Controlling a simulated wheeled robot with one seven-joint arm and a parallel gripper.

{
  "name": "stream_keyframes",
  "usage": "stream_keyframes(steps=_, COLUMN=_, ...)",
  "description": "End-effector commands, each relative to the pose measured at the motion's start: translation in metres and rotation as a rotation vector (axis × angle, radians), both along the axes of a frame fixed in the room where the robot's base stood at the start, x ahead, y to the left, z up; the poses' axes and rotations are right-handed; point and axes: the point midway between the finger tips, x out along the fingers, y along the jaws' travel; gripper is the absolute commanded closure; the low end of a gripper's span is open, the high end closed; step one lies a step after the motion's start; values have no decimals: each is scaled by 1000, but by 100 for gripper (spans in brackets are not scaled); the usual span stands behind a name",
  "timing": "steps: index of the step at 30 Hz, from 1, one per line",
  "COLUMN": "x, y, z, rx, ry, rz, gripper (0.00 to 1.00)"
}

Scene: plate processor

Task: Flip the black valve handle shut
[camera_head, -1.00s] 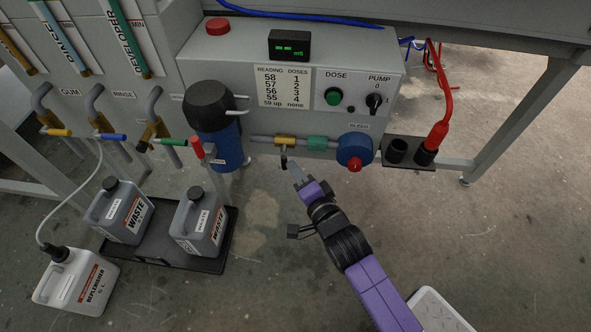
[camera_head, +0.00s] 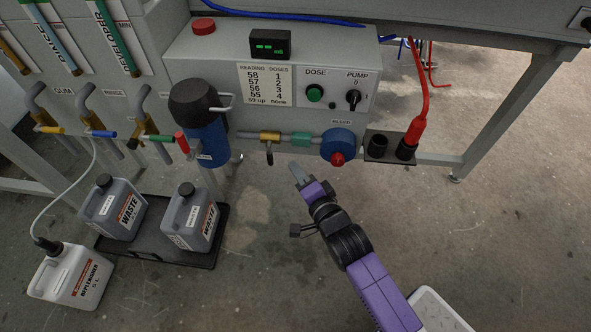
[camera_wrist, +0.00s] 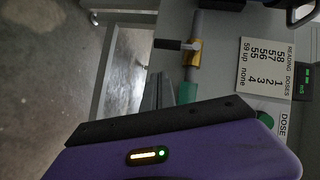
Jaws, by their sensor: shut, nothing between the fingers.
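The black valve handle (camera_head: 269,157) hangs down from a brass valve (camera_head: 270,136) on the horizontal grey pipe below the control box. In the wrist view, the handle (camera_wrist: 168,44) sticks out to the left of the brass valve (camera_wrist: 194,55), across the pipe. My gripper (camera_head: 298,173) is shut and empty. It is to the right of the handle and slightly lower, with a visible gap between them. In the wrist view, the grey fingers (camera_wrist: 158,92) are below the handle and apart from it.
A teal fitting (camera_head: 301,139) and a blue housing with a red knob (camera_head: 338,144) follow on the pipe to the right. A blue filter (camera_head: 207,140) stands left of the valve. Waste bottles (camera_head: 190,217) sit on a black tray. The floor below the valve is clear.

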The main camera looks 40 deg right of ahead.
Motion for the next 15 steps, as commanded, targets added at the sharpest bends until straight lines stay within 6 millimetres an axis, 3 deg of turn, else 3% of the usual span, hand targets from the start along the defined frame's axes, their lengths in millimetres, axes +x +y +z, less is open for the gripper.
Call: stream_keyframes(steps=15, x=-79, y=16, z=1, rx=1, ry=5, rz=-1, gripper=100)
